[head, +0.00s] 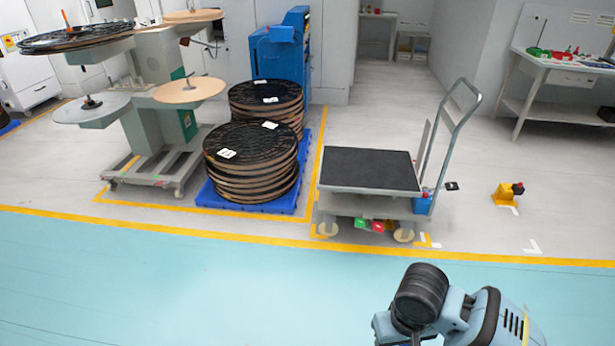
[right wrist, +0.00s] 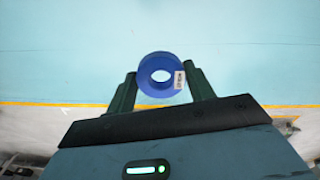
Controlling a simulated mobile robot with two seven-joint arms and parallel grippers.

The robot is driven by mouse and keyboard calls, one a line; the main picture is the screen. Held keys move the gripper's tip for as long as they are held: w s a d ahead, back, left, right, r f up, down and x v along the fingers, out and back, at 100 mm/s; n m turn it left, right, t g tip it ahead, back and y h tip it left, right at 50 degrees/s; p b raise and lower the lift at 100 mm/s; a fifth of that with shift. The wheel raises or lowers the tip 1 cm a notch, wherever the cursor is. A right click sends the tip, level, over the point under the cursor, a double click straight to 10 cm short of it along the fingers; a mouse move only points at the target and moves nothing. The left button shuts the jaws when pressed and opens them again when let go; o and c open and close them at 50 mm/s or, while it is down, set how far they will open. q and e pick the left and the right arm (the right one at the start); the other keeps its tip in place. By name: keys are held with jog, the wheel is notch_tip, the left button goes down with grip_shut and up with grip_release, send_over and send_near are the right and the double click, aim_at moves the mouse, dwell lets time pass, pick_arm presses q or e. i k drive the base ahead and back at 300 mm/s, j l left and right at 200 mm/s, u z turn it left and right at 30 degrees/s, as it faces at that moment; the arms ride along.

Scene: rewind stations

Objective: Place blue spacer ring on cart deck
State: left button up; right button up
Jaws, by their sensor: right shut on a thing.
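The blue spacer ring (right wrist: 146,82) shows in the right wrist view, with a small white label on its right side. My right gripper (right wrist: 160,74) is shut on it, with one finger on each side. The ring is held over the teal floor. The cart has a flat dark deck (head: 370,169) and stands at the middle right of the head view. The deck looks bare. In the head view part of my right arm shows at the bottom right, below the cart; the ring cannot be made out there. My left gripper is not in view.
The cart's tall handle (head: 465,120) rises at its right end. Stacks of black reels (head: 250,165) stand on a blue pallet (head: 240,203) left of the cart. A yellow floor line (head: 270,239) runs before them. A small yellow object (head: 505,194) stands right. The teal floor in front is clear.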

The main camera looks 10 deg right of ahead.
aim_at(351, 172)
jog(key=i+l+z, duration=0.15)
jog(key=i+z, duration=0.15)
jog(key=i, duration=0.2)
jog(key=i+z, duration=0.3)
jog(key=i, duration=0.2)
jog(key=i+u, duration=0.1)
jog(key=i, duration=0.5)
jog(key=i+l+u, duration=0.15)
jog(key=i, duration=0.4)
jog(key=i+l+u, duration=0.3)
jog(key=i+u, duration=0.15)
jog(key=i, duration=0.15)
jog(key=i+l+u, duration=0.5)
jog(key=i, duration=0.1)
